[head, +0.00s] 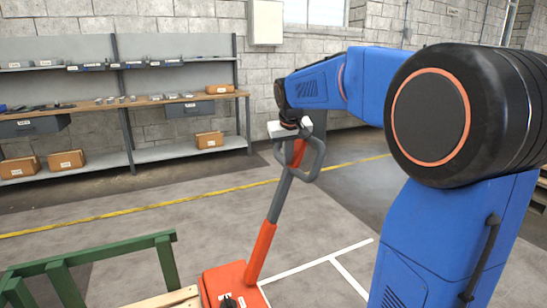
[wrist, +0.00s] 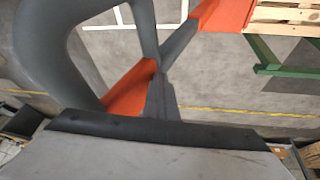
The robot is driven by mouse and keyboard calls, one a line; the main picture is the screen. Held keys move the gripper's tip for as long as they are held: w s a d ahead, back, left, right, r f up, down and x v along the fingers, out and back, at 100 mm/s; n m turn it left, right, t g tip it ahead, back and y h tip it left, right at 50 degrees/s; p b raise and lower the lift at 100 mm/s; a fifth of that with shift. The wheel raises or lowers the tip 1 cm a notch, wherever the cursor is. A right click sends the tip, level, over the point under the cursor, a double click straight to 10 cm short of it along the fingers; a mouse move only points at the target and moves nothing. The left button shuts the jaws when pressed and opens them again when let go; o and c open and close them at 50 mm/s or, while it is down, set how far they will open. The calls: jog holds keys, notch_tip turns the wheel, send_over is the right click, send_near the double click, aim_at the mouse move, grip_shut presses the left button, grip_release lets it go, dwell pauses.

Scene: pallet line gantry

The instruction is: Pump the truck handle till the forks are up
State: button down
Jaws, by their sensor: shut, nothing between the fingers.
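The truck handle is a grey loop (head: 314,160) with an orange piece (head: 298,153) inside it, on a grey and orange shaft (head: 262,250) that leans up and to the right from the orange truck body (head: 222,284). The loop also shows large in the wrist view (wrist: 40,60). My gripper (head: 291,138) is shut and empty, at the top of the loop in the head view. In the wrist view its fingers (wrist: 161,98) point toward the loop's lower end, close to the orange piece. I cannot tell whether they touch. The forks are hidden.
A wooden pallet (wrist: 285,15) lies beside the truck, with a green rail (head: 110,258) at the left. Shelves (head: 190,152) with cartons stand at the back wall. A yellow line (head: 130,212) crosses the floor, which is clear beyond the truck.

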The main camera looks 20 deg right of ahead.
jog(key=d+f, duration=0.2)
jog(key=d, duration=0.4)
jog(key=d+f+y, duration=0.1)
jog(key=d+f, duration=0.2)
jog(key=d, duration=0.3)
jog(key=shift+d+f, duration=0.3)
jog(key=shift+d, duration=0.1)
